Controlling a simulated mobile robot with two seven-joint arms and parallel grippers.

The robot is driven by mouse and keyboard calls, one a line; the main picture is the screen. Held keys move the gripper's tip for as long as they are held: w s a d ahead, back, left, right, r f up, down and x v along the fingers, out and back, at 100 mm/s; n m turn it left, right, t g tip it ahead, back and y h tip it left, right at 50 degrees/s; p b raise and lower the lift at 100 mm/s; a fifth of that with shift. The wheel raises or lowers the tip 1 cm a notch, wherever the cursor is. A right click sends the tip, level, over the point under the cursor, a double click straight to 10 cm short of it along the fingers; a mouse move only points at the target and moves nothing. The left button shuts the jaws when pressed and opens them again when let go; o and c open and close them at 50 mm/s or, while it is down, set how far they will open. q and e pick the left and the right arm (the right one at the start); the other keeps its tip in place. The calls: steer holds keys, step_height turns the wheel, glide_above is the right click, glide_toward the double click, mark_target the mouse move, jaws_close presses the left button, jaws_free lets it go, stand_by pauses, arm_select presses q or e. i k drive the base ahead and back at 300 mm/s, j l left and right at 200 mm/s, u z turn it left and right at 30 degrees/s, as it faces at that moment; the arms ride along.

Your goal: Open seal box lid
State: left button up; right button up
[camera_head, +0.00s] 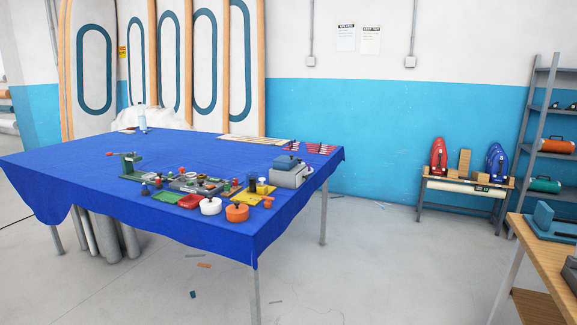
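No thing in view is clearly marked as the seal box. A grey box (289,177) with a darker blue-grey piece on top stands at the right edge of the blue-covered table (90,180). Whether that piece is a lid, and whether it is shut, is too small to tell. Neither of my grippers shows in the head view.
A wooden bench (545,255) with a teal device (553,223) stands at right. Floor between is mostly open, with scattered scraps.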

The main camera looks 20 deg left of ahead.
mark_target(282, 159)
steer(key=i+l+u, duration=0.1)
steer(key=i+u, duration=0.3)
steer(key=i+l+u, duration=0.2)
steer(key=u, duration=0.2)
steer(key=i+l+u, duration=0.35)
steer(key=i+l, duration=0.25)
steer(key=l, duration=0.15)
steer(key=i+l+u, duration=0.1)
steer(key=i+l, duration=0.15)
steer(key=l, duration=0.15)
steer(key=i+l, duration=0.25)
steer(key=l, duration=0.15)
steer(key=i+l+u, duration=0.1)
steer(key=i+l, duration=0.15)
steer(key=l, duration=0.15)
steer(key=i+l, duration=0.25)
steer(key=l, duration=0.15)
steer(key=u, duration=0.05)
